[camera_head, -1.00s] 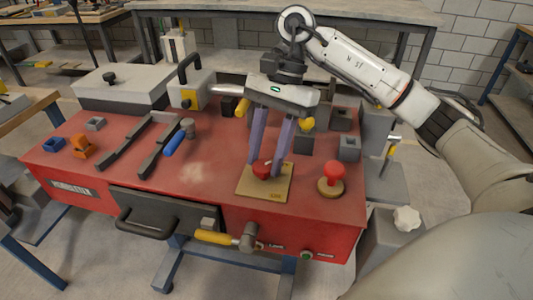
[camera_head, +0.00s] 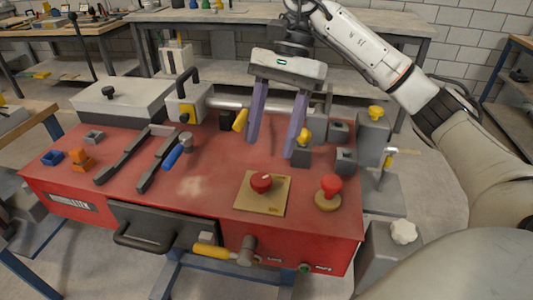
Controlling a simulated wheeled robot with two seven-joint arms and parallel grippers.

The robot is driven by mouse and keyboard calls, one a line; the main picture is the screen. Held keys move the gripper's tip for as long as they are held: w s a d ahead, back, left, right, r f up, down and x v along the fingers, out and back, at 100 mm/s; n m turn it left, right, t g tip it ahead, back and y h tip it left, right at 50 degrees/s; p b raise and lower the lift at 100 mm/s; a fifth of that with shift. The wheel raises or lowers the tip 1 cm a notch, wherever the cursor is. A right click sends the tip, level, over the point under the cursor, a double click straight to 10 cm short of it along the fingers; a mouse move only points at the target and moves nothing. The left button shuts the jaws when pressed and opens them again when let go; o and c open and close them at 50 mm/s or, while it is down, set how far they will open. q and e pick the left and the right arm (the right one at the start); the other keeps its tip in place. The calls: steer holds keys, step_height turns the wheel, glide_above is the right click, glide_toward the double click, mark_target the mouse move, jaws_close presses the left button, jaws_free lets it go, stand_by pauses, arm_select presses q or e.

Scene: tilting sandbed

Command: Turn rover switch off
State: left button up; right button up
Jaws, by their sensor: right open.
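A round red knob switch (camera_head: 261,183) with a pale pointer mark sits on a tan square plate (camera_head: 247,203) on the red bench top. I cannot read the plate's lettering. My right gripper (camera_head: 272,148) is open and empty, its two purple fingers pointing down. It hangs above and behind the knob, apart from it. My left gripper is not in view.
A red mushroom button (camera_head: 330,188) stands right of the plate. Grey blocks, one holding a yellow knob (camera_head: 303,138), are near the right finger. A yellow-handled lever (camera_head: 215,252) is on the front. A blue-handled tool (camera_head: 174,156) lies left.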

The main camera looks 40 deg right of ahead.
steer(key=shift+p+v, duration=0.4)
steer(key=shift+v, duration=1.1)
